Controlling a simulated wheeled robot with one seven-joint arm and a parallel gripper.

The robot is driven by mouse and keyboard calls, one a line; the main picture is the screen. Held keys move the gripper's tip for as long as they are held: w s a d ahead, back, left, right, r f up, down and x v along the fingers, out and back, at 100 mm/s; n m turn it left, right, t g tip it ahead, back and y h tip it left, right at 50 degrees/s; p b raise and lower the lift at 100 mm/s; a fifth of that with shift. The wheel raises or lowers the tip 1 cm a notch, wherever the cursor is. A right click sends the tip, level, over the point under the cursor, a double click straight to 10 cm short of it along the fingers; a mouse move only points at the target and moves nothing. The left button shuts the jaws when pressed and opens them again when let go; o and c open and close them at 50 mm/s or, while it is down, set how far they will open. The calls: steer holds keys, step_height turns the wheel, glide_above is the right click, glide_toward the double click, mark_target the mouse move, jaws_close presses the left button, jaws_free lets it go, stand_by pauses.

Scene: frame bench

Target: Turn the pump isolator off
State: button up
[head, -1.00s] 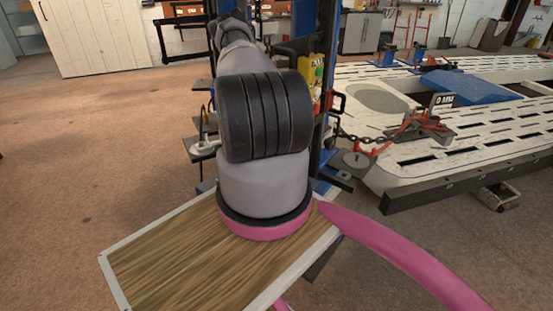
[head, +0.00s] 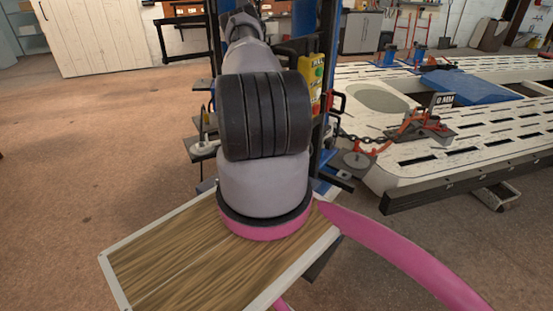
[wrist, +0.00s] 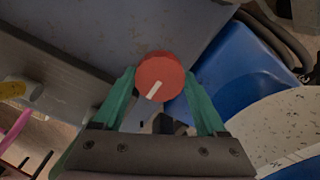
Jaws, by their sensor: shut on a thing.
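The pump isolator shows in the wrist view as a round red knob (wrist: 160,74) with a short white mark. The mark lies slanted near the knob's lower edge, toward the lower left. My gripper (wrist: 159,80) has its two green fingers on either side of the knob and is shut on it. In the head view my own arm hides the knob and the fingers.
A yellow control box with buttons (head: 316,82) is on the blue post right of my arm. A slotted white bench (head: 480,125) with a chain and red clamp (head: 420,122) stands at the right. The floor at the left (head: 90,140) is clear.

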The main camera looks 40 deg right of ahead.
steer(key=shift+s, duration=0.1)
stand_by(0.4)
steer(key=o, duration=1.3)
step_height(320, 180, up, 11)
steer(key=shift+f, duration=0.1)
